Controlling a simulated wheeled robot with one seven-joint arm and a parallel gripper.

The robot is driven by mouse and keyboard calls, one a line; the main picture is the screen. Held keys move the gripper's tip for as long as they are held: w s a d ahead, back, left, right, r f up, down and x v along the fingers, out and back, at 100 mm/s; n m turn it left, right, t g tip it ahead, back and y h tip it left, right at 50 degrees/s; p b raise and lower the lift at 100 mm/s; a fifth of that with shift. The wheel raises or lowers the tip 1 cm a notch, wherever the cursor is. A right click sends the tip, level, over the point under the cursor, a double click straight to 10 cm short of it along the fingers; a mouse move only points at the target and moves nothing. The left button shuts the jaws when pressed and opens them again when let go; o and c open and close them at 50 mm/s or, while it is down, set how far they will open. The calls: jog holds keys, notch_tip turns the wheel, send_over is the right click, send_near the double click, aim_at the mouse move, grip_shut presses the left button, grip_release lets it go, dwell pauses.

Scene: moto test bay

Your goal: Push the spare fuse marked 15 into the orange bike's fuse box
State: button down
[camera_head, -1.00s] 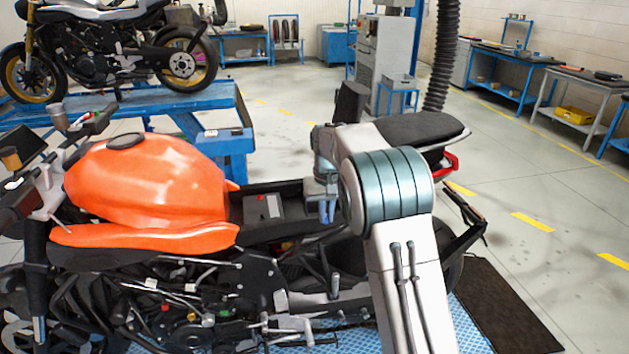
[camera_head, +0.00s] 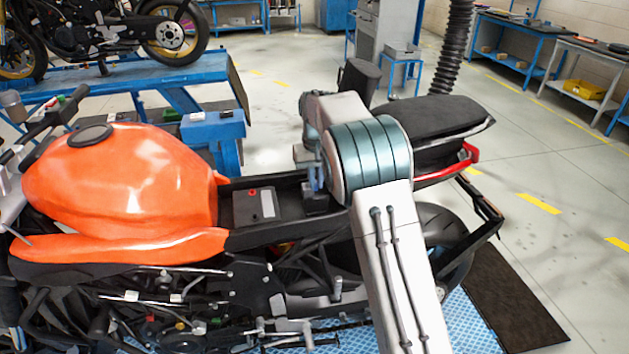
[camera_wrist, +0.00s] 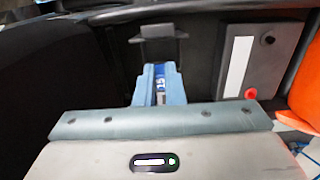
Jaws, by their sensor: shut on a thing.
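In the head view my gripper (camera_head: 317,182) is over the seat bay of the orange bike (camera_head: 135,190), right of the battery. A small dark block (camera_head: 314,202), which looks like the fuse box, sits just below the fingers. In the wrist view a dark raised flap (camera_wrist: 163,48) stands just beyond the fingertips. The fuse's lower end and the slots are hidden, so I cannot tell whether they touch.
The battery (camera_head: 254,205), with a white label and red terminal, lies left of my gripper; it also shows in the wrist view (camera_wrist: 255,65). The raised black seat (camera_head: 440,122) is to the right. Dark frame rails border the bay.

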jog(key=shift+f, duration=0.75)
jog(key=shift+a+f, duration=0.1)
jog(key=shift+a, duration=0.05)
jog(key=shift+f, duration=0.1)
jog(key=shift+f+b, duration=2.4)
jog(key=shift+f, duration=0.35)
jog(key=shift+p, duration=0.4)
jog(key=shift+f+b, duration=0.4)
jog(key=shift+f, duration=0.3)
